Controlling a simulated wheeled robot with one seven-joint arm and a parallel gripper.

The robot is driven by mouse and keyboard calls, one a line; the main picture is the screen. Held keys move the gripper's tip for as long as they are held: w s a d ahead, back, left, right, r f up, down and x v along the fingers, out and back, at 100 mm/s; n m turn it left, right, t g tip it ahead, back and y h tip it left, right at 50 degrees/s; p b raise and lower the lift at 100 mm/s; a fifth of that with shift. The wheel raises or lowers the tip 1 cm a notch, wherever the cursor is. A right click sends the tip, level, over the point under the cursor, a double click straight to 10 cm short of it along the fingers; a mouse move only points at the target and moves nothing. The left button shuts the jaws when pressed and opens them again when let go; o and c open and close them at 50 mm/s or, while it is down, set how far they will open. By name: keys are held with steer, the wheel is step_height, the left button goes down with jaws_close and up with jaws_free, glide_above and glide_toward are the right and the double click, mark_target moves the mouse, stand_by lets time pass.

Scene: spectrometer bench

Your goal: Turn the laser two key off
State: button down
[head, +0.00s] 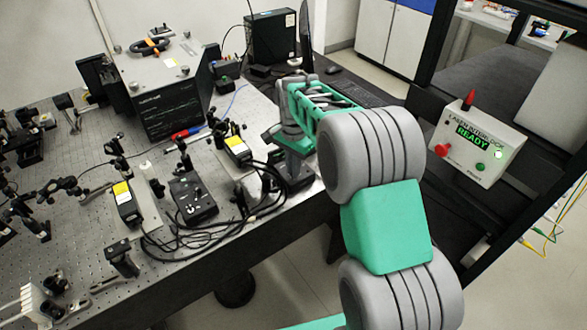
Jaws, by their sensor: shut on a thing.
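My gripper (291,152) points down at the top of a black control box (303,183) near the right end of the optical bench. Its fingers are shut at the box top, on what appears to be the laser two key. The key itself is hidden by the gripper, so its turn angle cannot be seen. A similar black control box (193,200) with small knobs stands to the left, apart from my gripper.
Black cables (235,213) lie coiled between the two boxes. Yellow-labelled laser heads (237,147) (124,203) stand nearby. A large black instrument (172,103) is behind. A laser interlock panel (477,145) reading READY is at the right. Optics mounts crowd the left bench.

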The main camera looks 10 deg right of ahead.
steer(key=n+b, duration=0.1)
steer(key=n, duration=1)
steer(key=shift+n+b, duration=0.3)
steer(key=shift+n, duration=1.6)
steer(key=c, duration=1.6)
jaws_free()
steer(key=shift+r, duration=0.15)
